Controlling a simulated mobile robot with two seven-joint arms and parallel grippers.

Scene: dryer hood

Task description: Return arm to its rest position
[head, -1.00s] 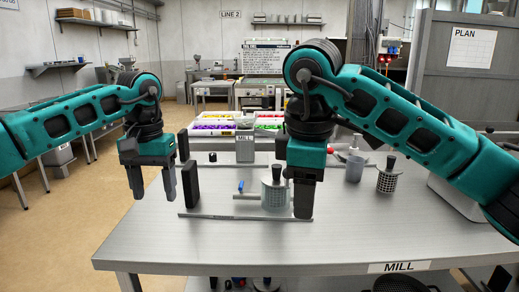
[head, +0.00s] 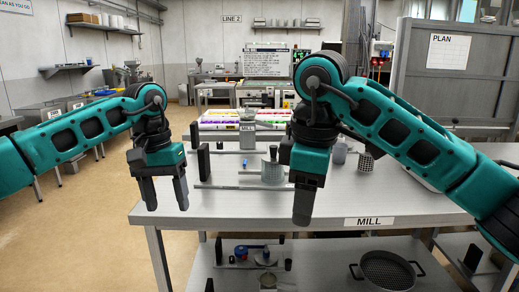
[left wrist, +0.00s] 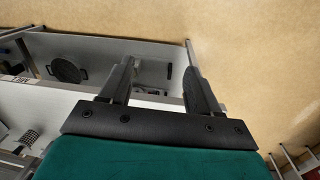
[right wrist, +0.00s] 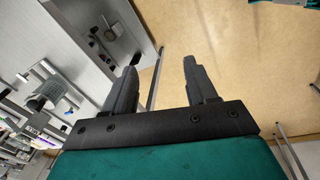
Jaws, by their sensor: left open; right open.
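My left gripper (head: 166,193) is open and empty, fingers down, in front of the left front corner of the mill table (head: 250,218). Its two fingers also show apart in the left wrist view (left wrist: 158,88), with floor and a lower shelf beyond. My right gripper (head: 303,205) hangs before the table's front edge in the head view, fingers lined up one behind the other. The right wrist view shows its fingers (right wrist: 160,85) apart with nothing between them. Neither gripper touches anything that I can see.
On the table stand a mesh-sided grey cylinder (head: 272,168), a dark upright block (head: 203,162) and rails. A perforated cup (head: 366,162) stands at right. The lower shelf holds a black-handled pan (head: 386,270) and small parts. Open floor (head: 80,235) lies left.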

